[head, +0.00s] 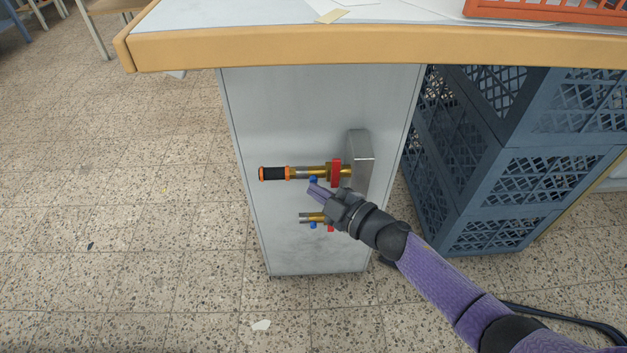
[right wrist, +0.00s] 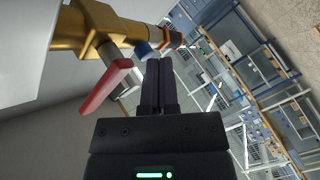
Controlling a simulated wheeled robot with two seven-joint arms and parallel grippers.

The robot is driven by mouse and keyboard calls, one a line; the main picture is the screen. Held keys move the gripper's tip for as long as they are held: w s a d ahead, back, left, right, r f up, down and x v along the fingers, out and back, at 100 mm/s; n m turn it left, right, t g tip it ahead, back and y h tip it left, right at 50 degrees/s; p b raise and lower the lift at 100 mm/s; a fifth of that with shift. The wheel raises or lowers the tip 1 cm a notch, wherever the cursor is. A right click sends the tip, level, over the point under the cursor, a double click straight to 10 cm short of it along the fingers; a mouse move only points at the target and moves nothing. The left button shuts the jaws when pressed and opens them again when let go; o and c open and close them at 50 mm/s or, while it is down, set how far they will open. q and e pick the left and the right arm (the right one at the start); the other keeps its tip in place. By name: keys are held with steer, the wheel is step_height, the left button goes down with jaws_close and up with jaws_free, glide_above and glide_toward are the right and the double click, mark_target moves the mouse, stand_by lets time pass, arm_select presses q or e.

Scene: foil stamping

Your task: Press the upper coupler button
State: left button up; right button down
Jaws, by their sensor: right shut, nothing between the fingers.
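The upper coupler (head: 312,172) is a brass fitting on the grey cabinet side, with a red part near its base and a black and orange plug (head: 273,173) at its left end. Its blue button (head: 313,180) sits on the underside; the button also shows in the right wrist view (right wrist: 144,50), just left of the fingertips. My right gripper (head: 315,192) is shut and empty, its tips just below the blue button. I cannot tell whether they touch it. A lower brass coupler (head: 310,217) with its own blue button (head: 313,225) is partly hidden by my gripper.
The table (head: 340,48) with a wooden edge overhangs above the couplers. Stacked blue-grey crates (head: 500,195) stand to the right of the cabinet panel (head: 260,120). A red lever (right wrist: 108,86) hangs close left of my fingers. The floor at left is mostly open.

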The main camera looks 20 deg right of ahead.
arm_select(q)
steer(key=shift+s, duration=0.45)
arm_select(e)
steer(key=shift+w, duration=0.25)
arm_select(q)
steer(key=shift+w, duration=0.2)
steer(key=shift+w+f, duration=0.1)
steer(key=shift+w, duration=0.2)
steer(key=shift+s, duration=0.35)
steer(key=shift+r, duration=0.2)
arm_select(e)
steer(key=shift+s, duration=0.1)
arm_select(q)
steer(key=shift+w+r+p, duration=0.1)
steer(key=shift+r+p, duration=0.2)
steer(key=shift+p, duration=0.1)
arm_select(e)
steer(key=shift+s+a, duration=0.15)
steer(key=shift+s, duration=0.6)
